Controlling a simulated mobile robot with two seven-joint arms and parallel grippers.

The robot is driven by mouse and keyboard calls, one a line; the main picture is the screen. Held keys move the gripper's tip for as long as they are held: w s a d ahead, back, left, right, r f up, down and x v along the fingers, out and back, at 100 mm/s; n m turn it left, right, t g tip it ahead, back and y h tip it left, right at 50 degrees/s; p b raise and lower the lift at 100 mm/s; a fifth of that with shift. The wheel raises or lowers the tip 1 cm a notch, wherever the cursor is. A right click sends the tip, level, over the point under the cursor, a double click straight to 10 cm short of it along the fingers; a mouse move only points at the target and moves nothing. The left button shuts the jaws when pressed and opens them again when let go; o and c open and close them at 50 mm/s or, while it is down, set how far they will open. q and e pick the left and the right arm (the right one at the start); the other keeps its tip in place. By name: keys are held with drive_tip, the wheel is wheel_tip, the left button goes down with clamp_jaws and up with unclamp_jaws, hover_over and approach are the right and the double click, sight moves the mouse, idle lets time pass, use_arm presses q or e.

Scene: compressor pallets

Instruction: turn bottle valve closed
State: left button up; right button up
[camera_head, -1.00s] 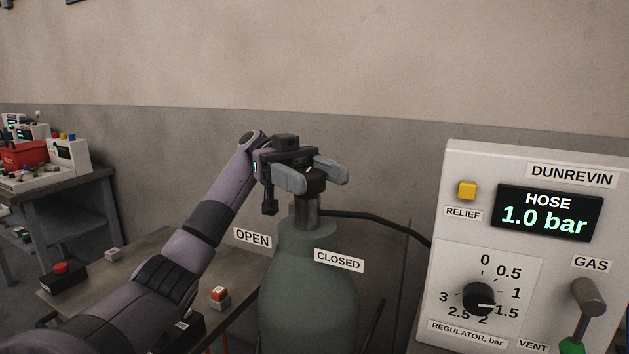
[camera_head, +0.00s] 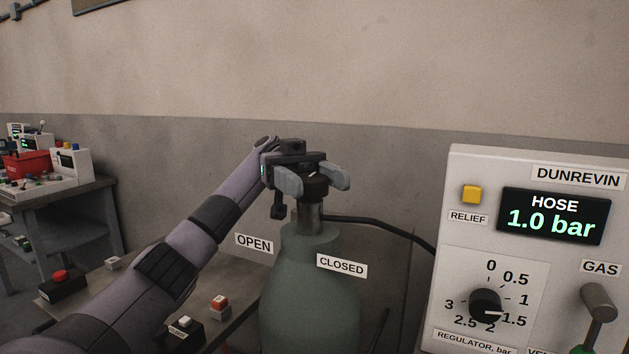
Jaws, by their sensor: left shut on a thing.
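The green gas bottle (camera_head: 310,285) stands upright in the middle, with a grey neck (camera_head: 308,216) and a dark valve knob (camera_head: 317,187) on top. My left gripper (camera_head: 318,181) reaches in from the left and is shut on the valve knob, one finger on each side. A light mark shows on top of the knob. The OPEN label (camera_head: 254,244) is at the bottle's left shoulder and the CLOSED label (camera_head: 342,266) at its front right. My right gripper is not in view.
At right, a DUNREVIN panel (camera_head: 465,170) shows hose 1.0 bar, with a regulator knob (camera_head: 486,306), yellow relief button (camera_head: 471,194) and gas lever (camera_head: 599,303). A black hose (camera_head: 375,221) runs from the bottle's neck toward it. A low table (camera_head: 135,280) with buttons stands left.

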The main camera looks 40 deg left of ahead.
use_arm(q)
drive_tip(key=o, duration=1)
drive_tip(key=shift+d+f, duration=0.1)
drive_tip(key=shift+f, duration=0.1)
drive_tip(key=shift+c, duration=0.2)
drive_tip(key=shift+r, duration=0.1)
wheel_tip(320, 180, up, 10)
drive_tip(key=shift+f+p, duration=0.1)
drive_tip(key=shift+p, duration=1.15)
wheel_tip(320, 180, up, 8)
drive_tip(key=p, duration=0.5)
hover_over(315, 181)
drive_tip(key=shift+w+r+p, duration=0.1)
drive_tip(key=shift+r+p, duration=0.85)
drive_tip(key=shift+r, duration=0.15)
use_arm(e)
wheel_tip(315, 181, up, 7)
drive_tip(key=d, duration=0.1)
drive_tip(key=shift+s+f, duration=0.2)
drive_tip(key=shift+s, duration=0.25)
